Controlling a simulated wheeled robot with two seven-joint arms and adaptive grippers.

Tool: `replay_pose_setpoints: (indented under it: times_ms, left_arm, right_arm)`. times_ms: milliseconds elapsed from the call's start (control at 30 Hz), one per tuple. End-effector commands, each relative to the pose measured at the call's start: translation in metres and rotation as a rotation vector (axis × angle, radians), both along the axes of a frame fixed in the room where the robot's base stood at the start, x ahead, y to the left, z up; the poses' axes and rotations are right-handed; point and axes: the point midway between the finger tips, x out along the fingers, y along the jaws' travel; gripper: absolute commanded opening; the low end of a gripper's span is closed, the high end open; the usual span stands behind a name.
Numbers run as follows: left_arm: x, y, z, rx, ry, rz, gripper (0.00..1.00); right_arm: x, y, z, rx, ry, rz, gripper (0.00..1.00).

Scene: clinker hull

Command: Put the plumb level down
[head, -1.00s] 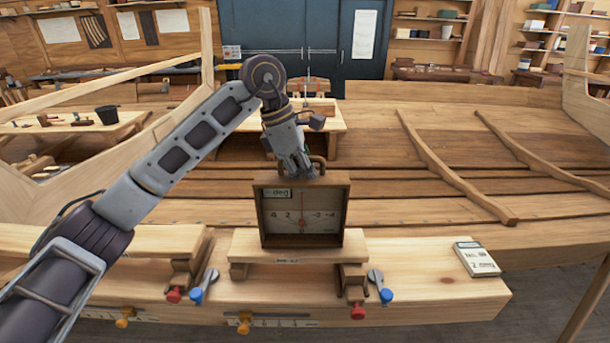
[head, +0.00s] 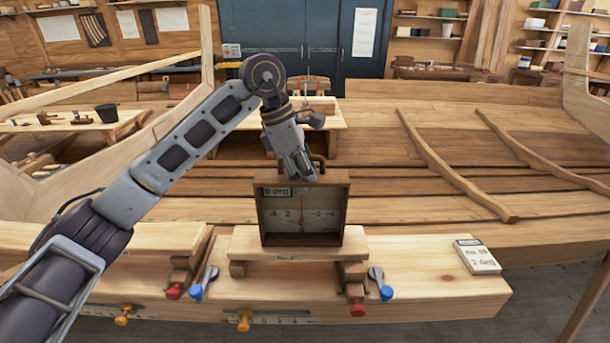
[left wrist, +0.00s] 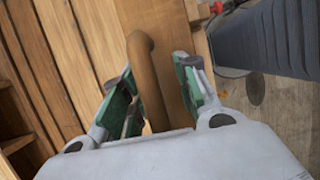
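The plumb level (head: 326,208) is a square wooden box with a dial face, a red needle and a curved handle on top. It stands upright on a small wooden platform (head: 240,244) on the bench. My left gripper (head: 303,178) is at the top of the level, over its handle. In the left wrist view the brown handle (left wrist: 147,75) lies between the two green-padded fingers (left wrist: 160,95), with a gap on each side, so the gripper looks open. My right gripper is not in view.
Blue and red knobs flank the platform, including a blue one (head: 386,294). The planked hull (head: 370,160) is behind.

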Motion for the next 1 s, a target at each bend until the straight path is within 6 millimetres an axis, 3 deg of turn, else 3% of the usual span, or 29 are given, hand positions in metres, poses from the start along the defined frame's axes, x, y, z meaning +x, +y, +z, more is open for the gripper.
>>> replay_pose_setpoints:
  times_ms: [367,1000]
  left_arm:
    - [0.000,0.000,0.008,-0.001,0.000,0.000,0.30]
    - [0.001,0.029,0.082,0.000,-0.002,0.002,0.30]
  right_arm:
    - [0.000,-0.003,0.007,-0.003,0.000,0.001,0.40]
    - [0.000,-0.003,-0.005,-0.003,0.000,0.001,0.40]
